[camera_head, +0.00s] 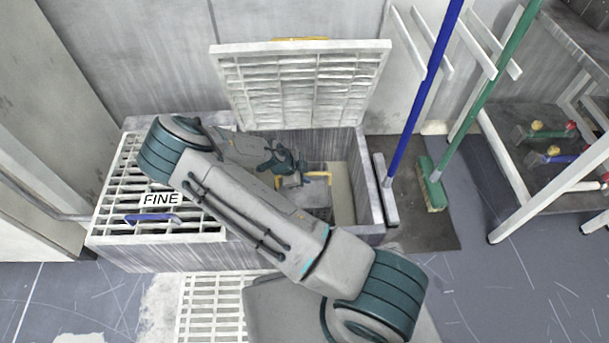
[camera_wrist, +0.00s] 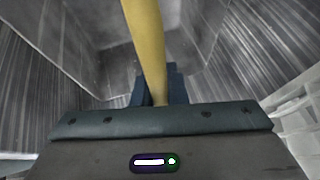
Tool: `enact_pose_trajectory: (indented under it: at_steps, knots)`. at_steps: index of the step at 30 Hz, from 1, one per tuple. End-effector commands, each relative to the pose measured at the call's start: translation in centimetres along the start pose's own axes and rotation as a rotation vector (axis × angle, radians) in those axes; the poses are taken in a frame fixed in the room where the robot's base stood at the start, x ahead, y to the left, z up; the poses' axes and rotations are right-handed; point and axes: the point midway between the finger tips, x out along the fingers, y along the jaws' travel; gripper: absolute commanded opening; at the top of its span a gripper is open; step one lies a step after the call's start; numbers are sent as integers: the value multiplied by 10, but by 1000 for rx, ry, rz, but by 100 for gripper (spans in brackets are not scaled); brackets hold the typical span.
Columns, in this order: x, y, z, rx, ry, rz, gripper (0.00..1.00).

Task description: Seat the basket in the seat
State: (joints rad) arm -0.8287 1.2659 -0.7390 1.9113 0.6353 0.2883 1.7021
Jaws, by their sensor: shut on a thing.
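The basket shows mainly as its yellow handle (camera_head: 319,175) inside the open pit of a grey box. The handle also runs down the middle of the wrist view (camera_wrist: 145,45). My gripper (camera_wrist: 156,90) is shut on this handle, its dark blue fingers on either side. In the head view my forearm and wrist hide the fingers and much of the basket. A small dark grid (camera_head: 322,214) shows low in the pit below the handle; I cannot tell whether it is basket or pit floor. The seat cannot be made out, nor whether the basket touches it.
The pit's raised white grate lid (camera_head: 312,88) stands open behind it. A closed grate (camera_head: 122,185) marked FINE, with a blue handle (camera_head: 152,219), covers the left side. The pit's right wall (camera_head: 368,180) is close.

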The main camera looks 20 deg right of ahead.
Motion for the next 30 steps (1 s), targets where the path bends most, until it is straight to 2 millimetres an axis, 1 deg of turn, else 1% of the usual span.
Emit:
enact_pose_trajectory:
  at_steps: [30]
  knots:
    - [21,6,11,0,0,-1,0]
